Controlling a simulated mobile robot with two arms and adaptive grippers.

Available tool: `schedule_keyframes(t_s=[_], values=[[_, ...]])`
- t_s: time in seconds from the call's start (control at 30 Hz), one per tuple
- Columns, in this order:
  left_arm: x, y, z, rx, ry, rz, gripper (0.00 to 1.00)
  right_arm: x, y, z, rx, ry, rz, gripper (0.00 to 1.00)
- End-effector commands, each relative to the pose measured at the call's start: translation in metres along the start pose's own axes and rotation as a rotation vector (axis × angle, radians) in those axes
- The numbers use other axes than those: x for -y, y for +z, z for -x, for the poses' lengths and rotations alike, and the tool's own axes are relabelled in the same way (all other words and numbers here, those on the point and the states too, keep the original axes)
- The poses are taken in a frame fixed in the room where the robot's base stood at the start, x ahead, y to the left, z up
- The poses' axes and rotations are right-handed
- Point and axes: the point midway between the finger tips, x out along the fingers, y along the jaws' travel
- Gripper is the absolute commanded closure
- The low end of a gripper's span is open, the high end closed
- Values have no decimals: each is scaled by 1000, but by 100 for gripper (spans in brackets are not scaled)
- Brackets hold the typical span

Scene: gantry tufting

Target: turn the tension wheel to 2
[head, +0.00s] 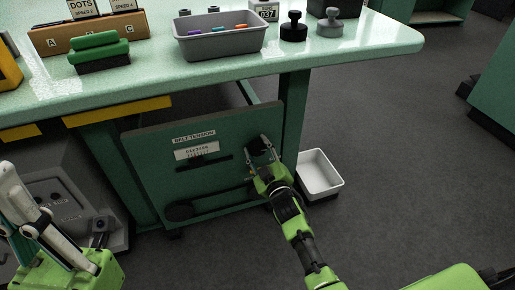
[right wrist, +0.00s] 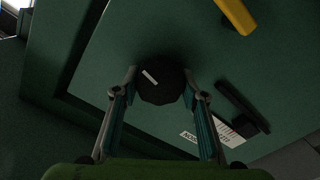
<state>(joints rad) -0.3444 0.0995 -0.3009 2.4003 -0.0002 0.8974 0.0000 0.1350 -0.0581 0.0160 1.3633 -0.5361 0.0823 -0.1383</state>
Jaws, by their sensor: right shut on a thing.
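The tension wheel is a dark round knob (head: 258,146) at the upper right of the green belt tension panel (head: 150,170). In the right wrist view the wheel (right wrist: 160,82) has a short white mark on its face, towards the upper left. My right gripper (head: 261,155) is shut on the wheel, with one finger on each side of it in the right wrist view (right wrist: 161,88). A white scale plate (head: 197,149) sits left of the wheel above a dark slot; its digits and pointer are too small to read. My left gripper (head: 24,200) is at the lower left, finger opening unclear.
The green table (head: 380,42) overhangs the panel and carries a grey bin (head: 222,44), black and grey knobbed weights and a green block. A white tray (head: 319,174) stands right of the panel.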

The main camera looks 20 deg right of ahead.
Motion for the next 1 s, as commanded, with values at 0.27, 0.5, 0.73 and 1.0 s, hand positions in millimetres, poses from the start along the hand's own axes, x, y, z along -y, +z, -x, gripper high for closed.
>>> schedule_keyframes(t_s=[0.27,0.5,0.73,1.0], values=[[0,1,1,6,-2,0,100,0,0,0,0,-1,-2,43],[0,1,1,5,-1,0,100,0,0,0,0,0,-2,43],[0,0,-1,-1,0,-2,100,1,1,14,1,-1,-2,43],[0,0,0,0,0,-1,100,1,1,66,2,-2,-2,43]])
